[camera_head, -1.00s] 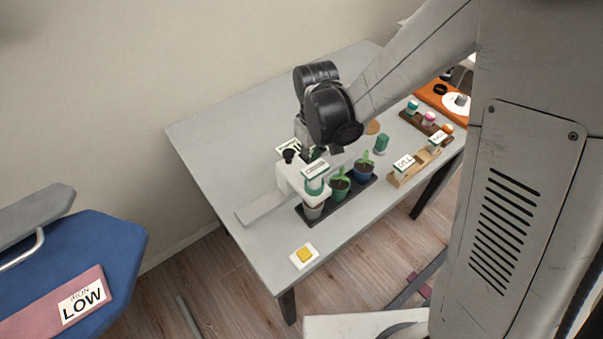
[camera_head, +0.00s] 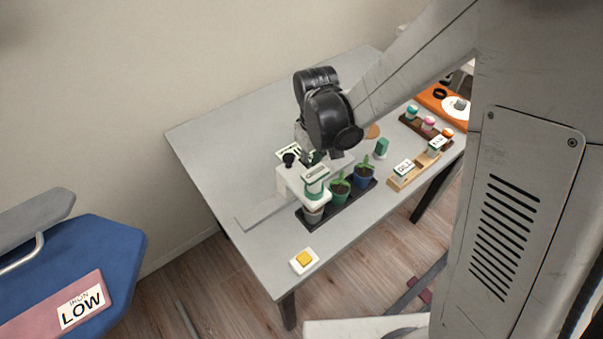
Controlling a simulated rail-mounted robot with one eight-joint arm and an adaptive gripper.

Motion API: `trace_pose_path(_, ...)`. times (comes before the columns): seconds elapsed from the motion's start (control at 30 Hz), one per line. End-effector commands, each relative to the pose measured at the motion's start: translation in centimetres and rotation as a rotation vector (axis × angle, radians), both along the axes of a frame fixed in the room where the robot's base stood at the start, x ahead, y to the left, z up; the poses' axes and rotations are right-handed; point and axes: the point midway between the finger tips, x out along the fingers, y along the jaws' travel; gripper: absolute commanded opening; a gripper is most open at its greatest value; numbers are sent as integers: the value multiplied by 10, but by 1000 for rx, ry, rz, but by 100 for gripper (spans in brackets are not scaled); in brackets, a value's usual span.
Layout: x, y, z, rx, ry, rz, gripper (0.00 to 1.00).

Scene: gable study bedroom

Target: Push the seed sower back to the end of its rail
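The seed sower (camera_head: 291,181) is a white block with a black knob on top and a green-and-white labelled container at its front. It sits on a pale flat rail (camera_head: 262,213) on the grey table. Bare rail shows to its left, and a short pale stretch shows to its right. Its front part overhangs the leftmost pot of a dark tray (camera_head: 313,223). My gripper (camera_head: 312,156) is just behind the sower, beneath my black wrist. The wrist and the sower hide much of it. I cannot tell whether its fingers touch the sower or how far apart they are.
Green and blue pots with seedlings (camera_head: 363,177) stand in the tray. A yellow button on a white plate (camera_head: 304,260) lies near the front table edge. Wooden blocks with cards (camera_head: 407,175) and small jars (camera_head: 428,124) are at right. The table's left side is clear.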

Motion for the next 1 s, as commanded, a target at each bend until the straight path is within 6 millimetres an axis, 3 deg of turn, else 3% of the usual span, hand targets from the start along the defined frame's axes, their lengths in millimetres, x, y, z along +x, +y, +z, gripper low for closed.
trace_pose_path(1.0, -13, 19, 0, 0, 0, 0, 0)
